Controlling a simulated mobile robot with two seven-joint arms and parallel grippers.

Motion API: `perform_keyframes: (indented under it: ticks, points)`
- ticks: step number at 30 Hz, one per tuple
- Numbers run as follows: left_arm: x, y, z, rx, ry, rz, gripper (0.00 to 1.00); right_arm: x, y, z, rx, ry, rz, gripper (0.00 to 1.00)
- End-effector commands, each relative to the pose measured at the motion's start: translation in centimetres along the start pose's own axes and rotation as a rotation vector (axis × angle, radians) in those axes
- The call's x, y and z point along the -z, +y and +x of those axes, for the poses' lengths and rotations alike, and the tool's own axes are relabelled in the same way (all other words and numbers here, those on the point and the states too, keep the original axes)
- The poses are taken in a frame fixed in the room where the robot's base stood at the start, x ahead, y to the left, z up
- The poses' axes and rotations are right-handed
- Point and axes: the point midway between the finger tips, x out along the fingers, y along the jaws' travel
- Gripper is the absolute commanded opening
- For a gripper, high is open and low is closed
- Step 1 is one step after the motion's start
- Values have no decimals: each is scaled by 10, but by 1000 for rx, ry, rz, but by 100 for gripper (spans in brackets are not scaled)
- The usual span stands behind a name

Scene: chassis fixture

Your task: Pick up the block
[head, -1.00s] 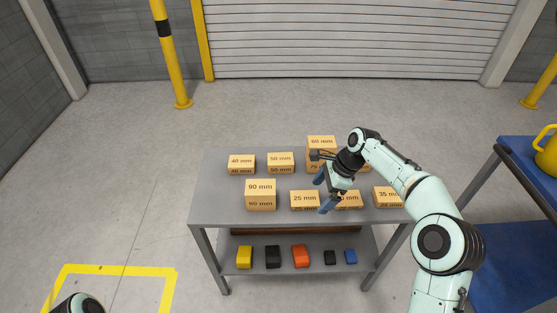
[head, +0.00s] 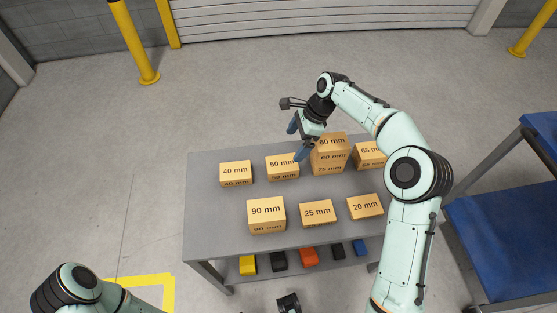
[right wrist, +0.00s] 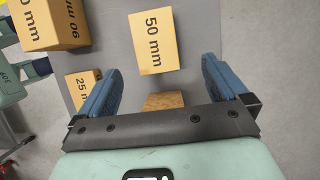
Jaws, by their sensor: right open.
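Several tan wooden blocks stand in two rows on a grey table (head: 215,215). The back row has the 40 mm block (head: 236,173), the 50 mm block (head: 282,166), the tall 60 mm block (head: 329,155) and the 65 mm block (head: 370,154). The front row has the 90 mm block (head: 266,214), the 25 mm block (head: 317,213) and the 20 mm block (head: 365,206). My right gripper (head: 296,140) is open and empty above the back row, near the 50 mm block. In the right wrist view, the 50 mm block (right wrist: 154,42) lies beyond the parted blue fingers. A dark part at the bottom seems to be my left gripper (head: 289,303).
A lower shelf holds yellow (head: 248,264), black, orange and blue items. A blue-topped cart (head: 505,225) stands at the right. Yellow posts (head: 135,45) and a shutter are behind. The floor left of the table is clear.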

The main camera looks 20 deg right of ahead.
Motion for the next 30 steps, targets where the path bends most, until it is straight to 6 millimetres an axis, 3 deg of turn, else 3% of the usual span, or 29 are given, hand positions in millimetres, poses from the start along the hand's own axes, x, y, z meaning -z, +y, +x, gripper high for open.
perform_keyframes:
  ticks: [3,7,16,24,30]
  points:
    - [0,-2,5,1,-2,-1,100,1,1,28,-6,-1,1,100]
    - [0,-3,7,1,-3,-1,100,1,1,50,-4,-1,1,100]
    - [0,-3,9,1,-1,-1,100,1,3,75,-3,-2,2,100]
    - [2,-4,12,-1,5,0,100,0,6,113,-3,-3,1,100]
    - [2,-3,12,-1,5,0,100,0,6,117,0,-1,0,100]
